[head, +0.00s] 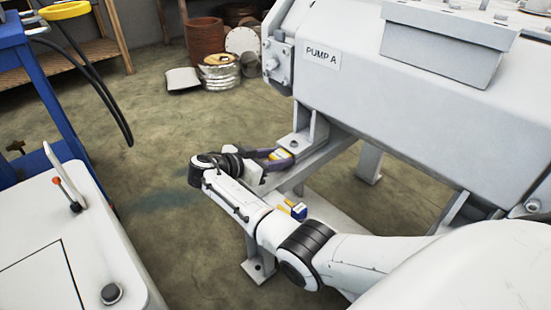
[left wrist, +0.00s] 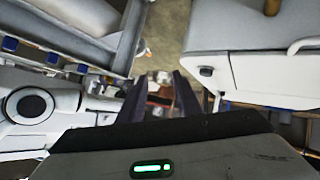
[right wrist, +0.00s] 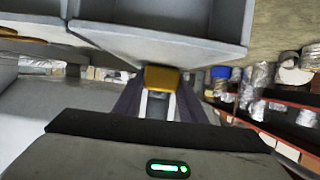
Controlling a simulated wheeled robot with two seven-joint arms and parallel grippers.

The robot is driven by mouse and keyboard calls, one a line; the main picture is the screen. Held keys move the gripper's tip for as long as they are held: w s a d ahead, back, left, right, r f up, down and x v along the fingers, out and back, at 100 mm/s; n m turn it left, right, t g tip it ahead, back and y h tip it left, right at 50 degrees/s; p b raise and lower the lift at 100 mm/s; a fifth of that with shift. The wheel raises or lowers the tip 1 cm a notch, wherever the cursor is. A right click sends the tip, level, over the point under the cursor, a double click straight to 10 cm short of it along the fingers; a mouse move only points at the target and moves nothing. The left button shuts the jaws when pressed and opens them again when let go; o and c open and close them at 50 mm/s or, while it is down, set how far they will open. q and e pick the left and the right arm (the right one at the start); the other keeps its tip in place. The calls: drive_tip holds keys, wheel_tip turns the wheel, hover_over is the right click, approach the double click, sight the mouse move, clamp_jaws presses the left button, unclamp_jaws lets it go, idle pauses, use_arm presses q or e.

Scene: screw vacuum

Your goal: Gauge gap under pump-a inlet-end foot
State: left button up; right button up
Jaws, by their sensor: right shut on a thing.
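Pump A (head: 400,95) is a large grey housing on a grey steel frame. One of its feet (head: 312,127), an upright bracket with a bolt, stands on the frame rail near the label end. My right gripper (head: 284,156) is beside this foot, shut on a small yellow-ended gauge (head: 280,153). In the right wrist view the gauge (right wrist: 160,78) sits between the fingers, its yellow end close to a grey frame or pump surface. I cannot tell whether it touches, and the gap under the foot is not visible. My left gripper (left wrist: 160,76) is open and empty, away from the pump.
A small blue and yellow block (head: 296,210) is on the lower frame beside my right arm. A white cabinet or cart (head: 75,250) and a blue stand (head: 45,110) are at left. Pots and a foil roll (head: 220,72) lie behind. Floor between is clear.

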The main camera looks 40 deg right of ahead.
drive_tip(key=o, duration=1.2)
